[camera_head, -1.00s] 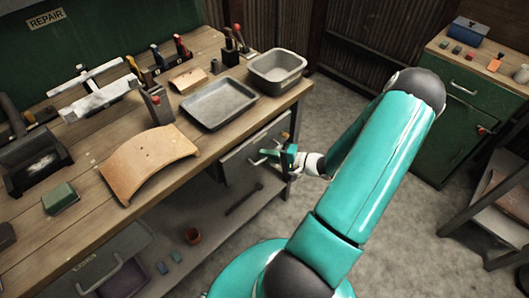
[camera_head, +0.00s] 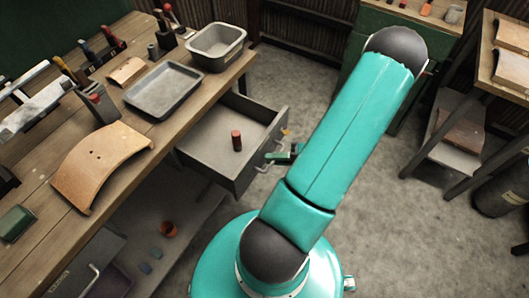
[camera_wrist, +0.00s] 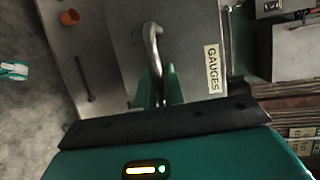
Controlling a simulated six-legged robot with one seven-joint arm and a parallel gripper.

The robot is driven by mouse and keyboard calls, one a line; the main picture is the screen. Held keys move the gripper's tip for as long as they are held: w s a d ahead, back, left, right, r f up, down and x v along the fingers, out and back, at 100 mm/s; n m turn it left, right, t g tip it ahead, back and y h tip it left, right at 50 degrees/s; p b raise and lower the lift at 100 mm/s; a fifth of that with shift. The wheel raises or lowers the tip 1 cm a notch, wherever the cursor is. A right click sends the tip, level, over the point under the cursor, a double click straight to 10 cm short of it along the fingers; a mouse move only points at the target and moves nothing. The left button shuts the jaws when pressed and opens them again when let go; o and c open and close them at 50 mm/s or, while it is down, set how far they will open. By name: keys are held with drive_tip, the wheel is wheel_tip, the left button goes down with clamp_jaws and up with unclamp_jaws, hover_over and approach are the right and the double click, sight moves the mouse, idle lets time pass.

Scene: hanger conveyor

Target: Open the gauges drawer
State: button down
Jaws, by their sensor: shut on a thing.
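The gauges drawer (camera_head: 222,167) is a grey metal drawer under the workbench, pulled well out toward me. A dark red cylinder (camera_head: 236,140) stands inside it. In the wrist view its front panel (camera_wrist: 190,30) carries a GAUGES label (camera_wrist: 213,69) beside a curved metal handle (camera_wrist: 152,50). My gripper (camera_wrist: 159,88) has its green fingers on either side of the handle's end and is shut on it. In the head view my gripper (camera_head: 284,152) is at the drawer front, partly hidden by my arm.
The workbench (camera_head: 150,130) holds a grey tray (camera_head: 165,90), a deep grey bin (camera_head: 216,46) and a curved wooden piece (camera_head: 100,165). Another drawer with a handle (camera_head: 88,280) is at lower left.

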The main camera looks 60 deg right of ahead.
drive_tip(key=shift+s, duration=0.25)
drive_tip(key=c, duration=1.5)
unclamp_jaws()
drive_tip(key=v, duration=1.3)
drive_tip(key=shift+s+r, duration=0.2)
drive_tip(key=shift+s, duration=0.15)
drive_tip(key=shift+d, duration=0.1)
